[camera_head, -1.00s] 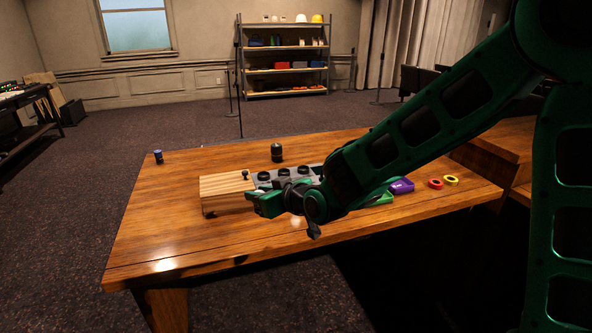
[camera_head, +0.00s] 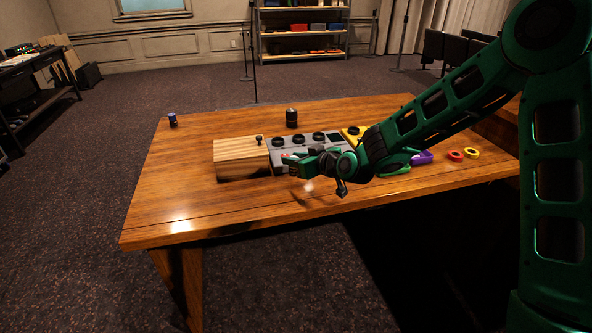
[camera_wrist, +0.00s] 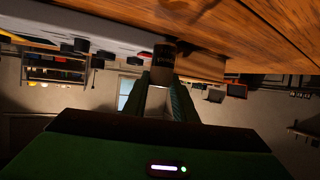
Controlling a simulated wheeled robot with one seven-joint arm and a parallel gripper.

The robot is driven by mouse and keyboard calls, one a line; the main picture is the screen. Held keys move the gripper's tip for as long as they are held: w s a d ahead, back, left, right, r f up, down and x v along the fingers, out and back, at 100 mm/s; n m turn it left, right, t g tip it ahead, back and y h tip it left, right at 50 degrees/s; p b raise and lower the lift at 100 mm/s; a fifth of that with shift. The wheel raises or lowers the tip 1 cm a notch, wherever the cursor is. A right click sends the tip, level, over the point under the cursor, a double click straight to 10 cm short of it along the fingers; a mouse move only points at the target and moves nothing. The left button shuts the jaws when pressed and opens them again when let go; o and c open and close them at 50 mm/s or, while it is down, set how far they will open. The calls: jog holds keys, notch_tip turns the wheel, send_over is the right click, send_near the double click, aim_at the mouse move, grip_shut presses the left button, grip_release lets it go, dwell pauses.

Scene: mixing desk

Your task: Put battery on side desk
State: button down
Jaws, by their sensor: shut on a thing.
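My gripper (camera_head: 302,163) is above the front middle of the wooden desk (camera_head: 190,205), in front of the grey box with black knobs. In the wrist view, its fingers (camera_wrist: 163,88) are shut on a dark cylinder with a faint label, which I take to be the battery (camera_wrist: 163,62). In the head view the held thing is too small and covered to make out. A small blue cylinder (camera_head: 172,120) stands at the desk's far left corner. I cannot tell which surface is the side desk.
A wooden box (camera_head: 241,158) adjoins the grey knobbed box (camera_head: 307,147). A black cylinder (camera_head: 291,117) stands behind them. A purple item (camera_head: 421,158), a red ring (camera_head: 455,155) and a yellow ring (camera_head: 472,153) lie at the right. The desk's left part is clear.

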notch_tip(320, 180, down, 4)
jog(key=shift+r, duration=0.15)
jog(key=c, duration=1.4)
grip_release()
jog(key=shift+c, duration=0.2)
jog(key=v, duration=1.2)
